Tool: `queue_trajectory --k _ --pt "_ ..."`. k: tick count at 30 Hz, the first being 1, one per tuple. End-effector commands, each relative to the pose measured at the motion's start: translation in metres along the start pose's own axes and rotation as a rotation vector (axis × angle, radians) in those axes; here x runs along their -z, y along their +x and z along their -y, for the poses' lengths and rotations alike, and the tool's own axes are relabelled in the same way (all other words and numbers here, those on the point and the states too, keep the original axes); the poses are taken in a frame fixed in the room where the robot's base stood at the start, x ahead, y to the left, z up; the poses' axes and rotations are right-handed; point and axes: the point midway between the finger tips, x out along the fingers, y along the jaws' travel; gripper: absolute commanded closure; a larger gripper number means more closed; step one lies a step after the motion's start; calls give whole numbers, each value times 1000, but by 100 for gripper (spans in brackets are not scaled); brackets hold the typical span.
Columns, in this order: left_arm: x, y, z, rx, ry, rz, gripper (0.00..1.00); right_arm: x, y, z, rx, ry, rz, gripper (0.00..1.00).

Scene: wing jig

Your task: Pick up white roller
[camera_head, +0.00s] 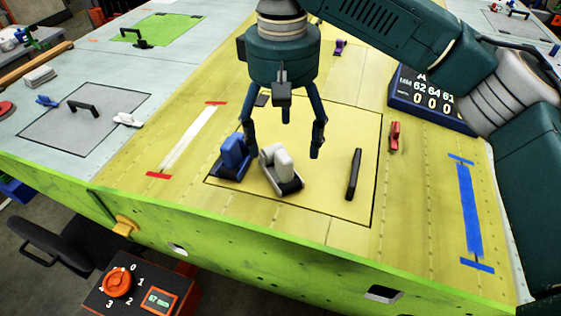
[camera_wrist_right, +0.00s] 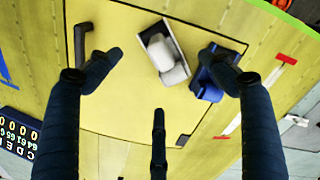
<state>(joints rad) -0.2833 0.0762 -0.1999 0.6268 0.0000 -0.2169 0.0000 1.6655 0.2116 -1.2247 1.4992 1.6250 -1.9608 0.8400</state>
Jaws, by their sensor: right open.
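The white roller (camera_head: 283,165) sits on a dark base on the yellow panel. It also shows in the wrist view (camera_wrist_right: 160,50), at the top middle. A blue roller (camera_head: 234,155) stands just left of it in the head view. It is partly behind a finger in the wrist view (camera_wrist_right: 211,84). My right gripper (camera_head: 284,146) hangs above the panel over the white roller, fingers spread and empty. In the wrist view its fingers do not touch the white roller. My left gripper is not in view.
A dark handle (camera_head: 353,174) stands upright on the panel to the right. A red clamp-like piece (camera_head: 394,136) and a dark counter box (camera_head: 432,98) lie farther right. The wing's green front edge (camera_head: 250,238) drops off nearby. Yellow surface between the rollers and handle is clear.

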Motion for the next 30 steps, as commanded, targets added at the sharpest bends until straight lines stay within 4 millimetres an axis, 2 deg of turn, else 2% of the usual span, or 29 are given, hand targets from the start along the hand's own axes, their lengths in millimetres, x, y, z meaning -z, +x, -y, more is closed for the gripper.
queue_trajectory --k 1,3,7,11,15,18,26,27,30 --pt "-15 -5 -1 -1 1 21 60 0 7 -1 0 2 3 20" --pt "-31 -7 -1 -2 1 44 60 0 16 -1 0 2 2 20" --pt "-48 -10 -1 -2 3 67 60 0 25 0 1 2 0 20" --pt "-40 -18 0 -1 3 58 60 0 37 0 0 1 2 20" --pt "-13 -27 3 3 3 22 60 0 59 1 1 2 3 20" --pt "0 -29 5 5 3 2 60 0 71 2 0 1 1 20" --pt "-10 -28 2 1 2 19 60 1 78 2 1 1 -1 20" --pt "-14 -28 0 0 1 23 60 1 78 2 1 1 -1 22" --pt "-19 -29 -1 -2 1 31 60 1 78 2 1 1 -1 42"
